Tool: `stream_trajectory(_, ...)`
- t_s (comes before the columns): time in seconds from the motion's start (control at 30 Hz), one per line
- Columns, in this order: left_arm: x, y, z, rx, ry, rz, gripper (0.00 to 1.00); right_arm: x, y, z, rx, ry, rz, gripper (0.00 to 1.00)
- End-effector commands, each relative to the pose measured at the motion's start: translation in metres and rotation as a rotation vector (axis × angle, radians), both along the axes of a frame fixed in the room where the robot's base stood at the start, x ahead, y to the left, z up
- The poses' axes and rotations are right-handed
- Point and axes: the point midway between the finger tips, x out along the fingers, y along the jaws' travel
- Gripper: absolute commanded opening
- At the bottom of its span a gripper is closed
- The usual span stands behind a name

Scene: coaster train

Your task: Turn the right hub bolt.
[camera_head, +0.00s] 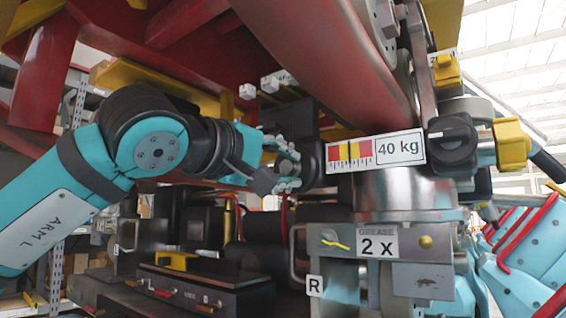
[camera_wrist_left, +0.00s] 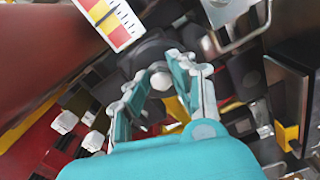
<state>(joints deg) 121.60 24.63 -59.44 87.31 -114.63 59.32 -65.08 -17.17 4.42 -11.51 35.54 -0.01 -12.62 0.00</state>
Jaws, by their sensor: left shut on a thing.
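My left gripper (camera_head: 285,168) reaches in from the left under the red beam, at a round black hub (camera_head: 312,163). In the left wrist view the fingers of my left gripper (camera_wrist_left: 162,80) stand on either side of a small grey bolt head (camera_wrist_left: 160,79), which sits on the black hub (camera_wrist_left: 152,52). The gripper is shut on this bolt. In the head view the fingers cover the bolt, and its turn angle cannot be read. My right gripper does not show.
A white "40 kg" label (camera_head: 399,149) with a red and yellow scale sits right of the hub. Below it is a steel block (camera_head: 345,240) marked "2 X" and "R". A dark red beam (camera_head: 330,60) hangs close above. A black knob (camera_head: 452,139) and yellow blocks stand at right.

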Motion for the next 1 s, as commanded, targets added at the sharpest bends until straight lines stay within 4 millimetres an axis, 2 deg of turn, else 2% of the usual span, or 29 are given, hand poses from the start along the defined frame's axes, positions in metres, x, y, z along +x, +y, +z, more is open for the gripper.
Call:
stream_trajectory(0.5, 0.001, 0.001, -0.003, 0.386, -0.275, -0.001, 0.00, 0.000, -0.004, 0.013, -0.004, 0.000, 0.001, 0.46)
stream_trajectory(1.0, 0.002, 0.001, -0.007, 0.591, -0.420, -0.002, 0.00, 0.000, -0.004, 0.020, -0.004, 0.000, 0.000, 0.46)
